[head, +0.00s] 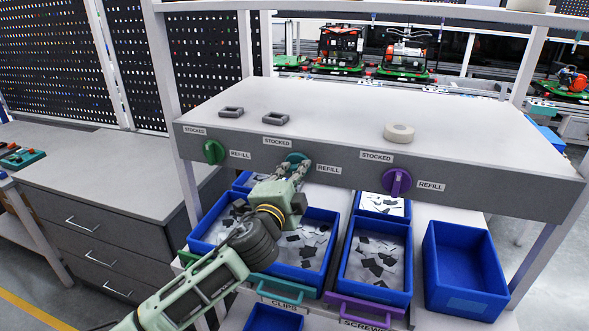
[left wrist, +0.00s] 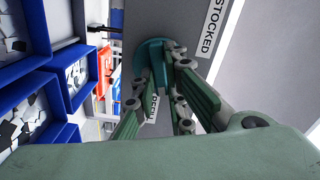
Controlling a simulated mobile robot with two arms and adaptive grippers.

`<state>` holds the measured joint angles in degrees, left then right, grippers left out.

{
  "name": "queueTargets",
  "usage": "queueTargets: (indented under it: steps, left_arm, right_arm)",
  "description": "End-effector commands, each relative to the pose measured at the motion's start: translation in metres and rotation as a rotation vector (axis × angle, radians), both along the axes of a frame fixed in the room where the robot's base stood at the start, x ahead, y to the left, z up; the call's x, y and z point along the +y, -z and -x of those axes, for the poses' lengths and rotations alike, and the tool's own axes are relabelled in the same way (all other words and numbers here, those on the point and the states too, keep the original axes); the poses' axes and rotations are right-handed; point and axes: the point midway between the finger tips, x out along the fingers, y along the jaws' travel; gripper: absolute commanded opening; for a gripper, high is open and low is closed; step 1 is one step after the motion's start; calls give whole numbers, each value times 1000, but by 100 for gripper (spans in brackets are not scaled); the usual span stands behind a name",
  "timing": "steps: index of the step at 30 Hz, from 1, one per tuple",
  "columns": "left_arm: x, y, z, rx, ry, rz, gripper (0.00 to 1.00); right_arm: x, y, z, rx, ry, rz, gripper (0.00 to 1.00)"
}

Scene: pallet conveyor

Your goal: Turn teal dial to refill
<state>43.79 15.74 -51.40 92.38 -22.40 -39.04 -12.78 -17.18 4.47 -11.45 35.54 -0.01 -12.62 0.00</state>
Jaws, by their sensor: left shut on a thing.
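The teal dial (head: 297,157) is on the front panel of the grey shelf, between a STOCKED label (head: 277,142) above left and a REFILL label (head: 329,169) to its right. My left gripper (head: 296,168) reaches up to it and is shut on the dial's grip. In the left wrist view the teal dial (left wrist: 152,58) sits between the fingers of my left gripper (left wrist: 160,85). The fingers partly hide the dial, so where it points is hard to tell. My right gripper is not in view.
A green dial (head: 214,152) and a purple dial (head: 397,183) flank the teal one on the panel. Blue bins (head: 466,268) stand below, several with dark and pale pieces. Two grey blocks and a beige ring (head: 398,132) lie on the shelf top.

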Motion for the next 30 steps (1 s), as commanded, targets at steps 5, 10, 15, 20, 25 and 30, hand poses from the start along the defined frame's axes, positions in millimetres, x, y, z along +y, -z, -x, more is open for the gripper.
queueTargets:
  steps: [5,10,15,20,25,30]
  left_arm:
    - [0,0,0,-38,0,-124,0]
    - [0,2,0,-66,0,-210,0]
    - [0,3,0,-83,0,-261,0]
    - [0,4,0,-89,1,-284,0]
    - [0,4,0,-91,1,-291,0]
    - [0,4,1,-91,1,-291,0]
  right_arm:
    - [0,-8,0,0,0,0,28]
    - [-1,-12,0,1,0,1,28]
    - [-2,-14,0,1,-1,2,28]
    - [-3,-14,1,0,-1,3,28]
    - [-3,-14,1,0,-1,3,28]
    - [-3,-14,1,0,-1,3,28]
